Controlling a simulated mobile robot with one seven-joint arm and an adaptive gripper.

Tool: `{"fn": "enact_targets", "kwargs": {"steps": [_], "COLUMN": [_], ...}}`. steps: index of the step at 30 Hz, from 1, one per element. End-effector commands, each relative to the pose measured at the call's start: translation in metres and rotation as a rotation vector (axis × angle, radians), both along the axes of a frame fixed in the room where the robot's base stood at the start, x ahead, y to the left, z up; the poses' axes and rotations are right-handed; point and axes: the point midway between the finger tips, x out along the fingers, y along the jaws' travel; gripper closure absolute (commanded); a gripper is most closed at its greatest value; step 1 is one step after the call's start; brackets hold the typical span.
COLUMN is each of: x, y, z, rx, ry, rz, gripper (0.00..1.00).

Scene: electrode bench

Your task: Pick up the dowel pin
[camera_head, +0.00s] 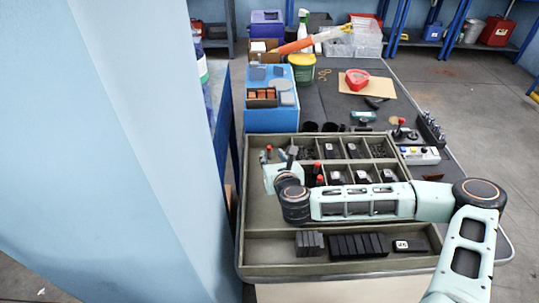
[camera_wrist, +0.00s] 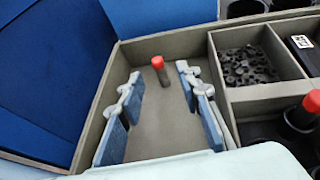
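A short upright pin with a red top and a dark lower part, apparently the dowel pin (camera_wrist: 157,66), stands in the wrist view on the bare floor of the tray's left compartment. In the head view a small red top, apparently the same pin (camera_head: 268,149), shows at the tray's back left. My gripper (camera_wrist: 160,84) is open and points down into that compartment. Its two fingers stand to the left and right, with the pin near the far end of the gap, not visibly touched. In the head view my gripper (camera_head: 279,158) is partly hidden by my wrist.
The grey divided tray (camera_head: 256,213) has walls close around the gripper. Other compartments hold black parts (camera_wrist: 248,68) and a larger red-capped cylinder (camera_wrist: 311,102). Black blocks (camera_head: 355,245) lie in the front compartment. A blue box (camera_head: 270,120) stands behind the tray.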

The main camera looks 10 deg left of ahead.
Motion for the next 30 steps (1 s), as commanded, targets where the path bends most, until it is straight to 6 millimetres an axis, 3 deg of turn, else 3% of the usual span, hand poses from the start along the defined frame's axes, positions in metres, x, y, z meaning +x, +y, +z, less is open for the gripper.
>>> {"fn": "enact_targets", "kwargs": {"steps": [16, 26, 30], "x": [0.047, 0.052, 0.051], "y": [0.021, 0.023, 0.023], "z": [-0.023, -0.024, -0.024], "rx": [-0.001, -0.001, -0.001], "ry": [0.000, -0.001, -0.001], "rz": [0.000, 0.002, 0.002], "gripper": [0.68, 0.68, 0.84]}}
